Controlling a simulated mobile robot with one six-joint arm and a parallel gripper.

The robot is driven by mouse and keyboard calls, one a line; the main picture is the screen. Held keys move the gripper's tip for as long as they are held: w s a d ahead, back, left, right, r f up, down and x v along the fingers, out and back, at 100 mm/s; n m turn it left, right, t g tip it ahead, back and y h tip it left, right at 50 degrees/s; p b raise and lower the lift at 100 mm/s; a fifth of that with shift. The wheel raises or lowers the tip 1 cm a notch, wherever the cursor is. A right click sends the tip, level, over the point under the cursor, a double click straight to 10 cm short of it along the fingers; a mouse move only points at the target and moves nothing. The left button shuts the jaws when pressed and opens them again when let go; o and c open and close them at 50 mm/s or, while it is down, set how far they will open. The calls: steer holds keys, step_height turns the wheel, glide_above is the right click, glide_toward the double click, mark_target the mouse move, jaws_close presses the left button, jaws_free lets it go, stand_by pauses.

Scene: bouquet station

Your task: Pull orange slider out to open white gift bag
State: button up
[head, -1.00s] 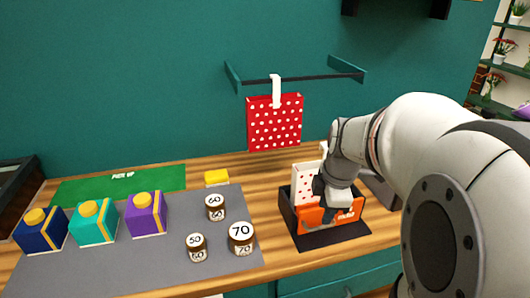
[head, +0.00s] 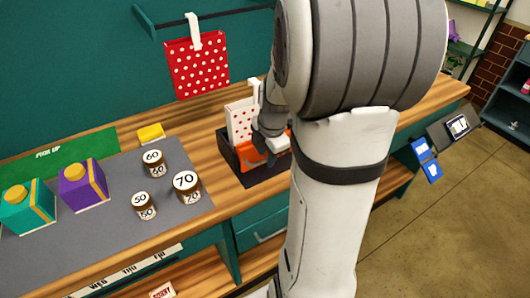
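The white gift bag (head: 240,122) with red dots stands upright in a black holder (head: 229,153) on the wooden counter. The orange slider (head: 256,154) is at the front of the holder, below the bag. My gripper (head: 268,147) is at the slider's right part, in front of the bag, and covers some of it. Its fingers are dark and small here, and my arm hides the right side of the holder. I cannot see whether the fingers are closed on the slider.
A red dotted bag (head: 197,65) hangs from a wall rail. A grey mat (head: 115,205) holds jars marked 50, 60 and 70 (head: 186,187), a purple box (head: 83,186) and a teal box (head: 28,206). A yellow block (head: 151,134) lies behind. Open floor (head: 430,240) lies right.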

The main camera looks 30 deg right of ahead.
steer(key=shift+c, duration=0.5)
jaws_close()
